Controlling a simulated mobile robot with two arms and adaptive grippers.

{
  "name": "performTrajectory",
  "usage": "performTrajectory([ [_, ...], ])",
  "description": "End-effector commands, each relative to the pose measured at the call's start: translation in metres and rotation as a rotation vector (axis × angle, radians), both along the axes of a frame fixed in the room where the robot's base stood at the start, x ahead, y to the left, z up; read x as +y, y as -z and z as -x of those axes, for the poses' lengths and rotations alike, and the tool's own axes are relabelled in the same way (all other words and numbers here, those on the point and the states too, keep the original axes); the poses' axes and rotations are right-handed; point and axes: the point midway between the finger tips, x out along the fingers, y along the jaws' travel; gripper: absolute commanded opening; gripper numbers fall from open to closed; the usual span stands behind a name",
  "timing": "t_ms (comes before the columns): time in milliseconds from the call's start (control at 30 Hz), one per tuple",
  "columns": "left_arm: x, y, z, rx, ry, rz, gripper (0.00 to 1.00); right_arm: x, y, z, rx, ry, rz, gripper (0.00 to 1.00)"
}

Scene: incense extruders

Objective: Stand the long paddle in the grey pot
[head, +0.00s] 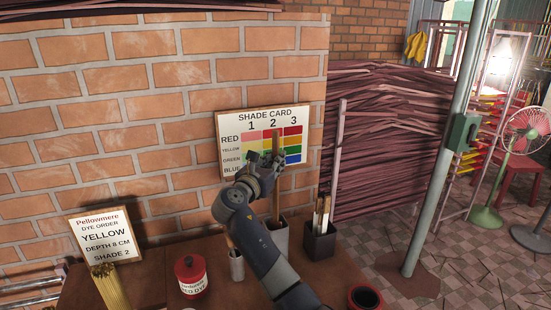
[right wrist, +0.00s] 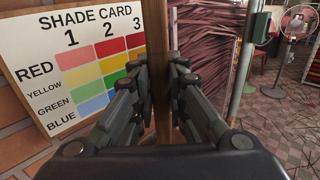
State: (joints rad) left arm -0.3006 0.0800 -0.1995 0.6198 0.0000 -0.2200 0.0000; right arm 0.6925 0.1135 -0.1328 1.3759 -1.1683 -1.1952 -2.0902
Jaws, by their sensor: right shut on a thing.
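The long paddle (head: 277,185) is a slim brown wooden stick, held roughly upright in front of the shade card. My right gripper (head: 262,168) is shut on it near its upper part. In the right wrist view the paddle (right wrist: 156,60) stands between the two fingers. Its lower part runs down to the grey pot (head: 283,243) on the table. I cannot tell how deep its lower end sits, because my forearm and the pot's wall cover part of it. My left gripper is not in view.
The shade card (head: 232,158) is close behind the gripper.

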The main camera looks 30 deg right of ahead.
Motion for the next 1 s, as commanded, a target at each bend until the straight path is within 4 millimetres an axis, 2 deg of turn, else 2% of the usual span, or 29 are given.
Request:
performTrajectory([
  [333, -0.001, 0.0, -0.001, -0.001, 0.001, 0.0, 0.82, 0.0, 0.001, 0.0, -0.001, 0.0, 0.001, 0.0],
  [367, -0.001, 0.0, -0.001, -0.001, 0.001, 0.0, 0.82, 0.0, 0.001, 0.0, -0.001, 0.0, 0.001, 0.18],
  [433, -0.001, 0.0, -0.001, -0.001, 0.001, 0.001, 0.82, 0.0, 0.001, 0.0, -0.001, 0.0, 0.001, 0.34],
  [467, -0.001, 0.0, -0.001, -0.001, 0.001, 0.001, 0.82, 0.0, 0.001, 0.0, -0.001, 0.0, 0.001, 0.37],
  [800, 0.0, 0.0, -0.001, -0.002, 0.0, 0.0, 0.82, 0.001, 0.002, 0.001, 0.001, 0.0, 0.0, 0.37],
  [1000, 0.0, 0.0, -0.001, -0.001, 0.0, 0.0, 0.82, 0.022, 0.002, 0.012, -0.001, -0.003, -0.001, 0.37],
])
